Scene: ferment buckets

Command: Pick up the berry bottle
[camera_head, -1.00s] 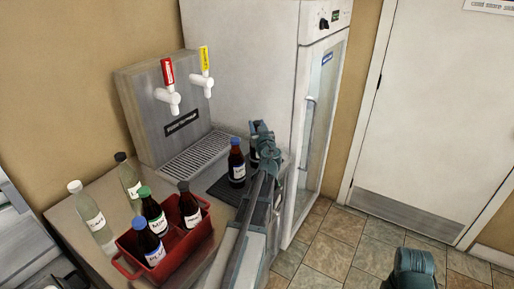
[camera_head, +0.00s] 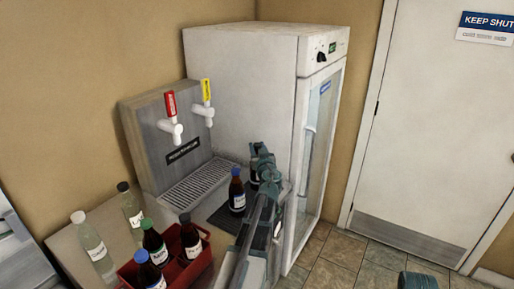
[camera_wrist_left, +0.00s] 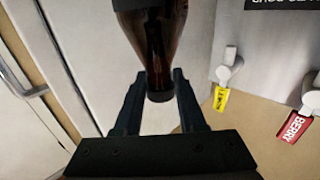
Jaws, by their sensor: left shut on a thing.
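My left gripper (camera_head: 262,160) is above the dark mat, beside the dispenser. It is shut on a dark brown bottle (camera_head: 254,178), partly hidden by the gripper in the head view. In the left wrist view the fingers (camera_wrist_left: 160,88) close around the neck of this bottle (camera_wrist_left: 152,45). Its label is too hidden to read, so I cannot tell whether it is the berry one. I cannot tell if its base touches the mat. Another brown bottle with a blue cap (camera_head: 237,192) stands just left of it. My right gripper is not clearly visible.
A red crate (camera_head: 203,262) holds several dark bottles. Two clear bottles (camera_head: 92,243) (camera_head: 131,208) stand behind it. The dispenser (camera_head: 165,150) has red and yellow tap handles; the red one reads BERRY in the wrist view (camera_wrist_left: 293,127). A white fridge (camera_head: 245,85) stands close behind my gripper.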

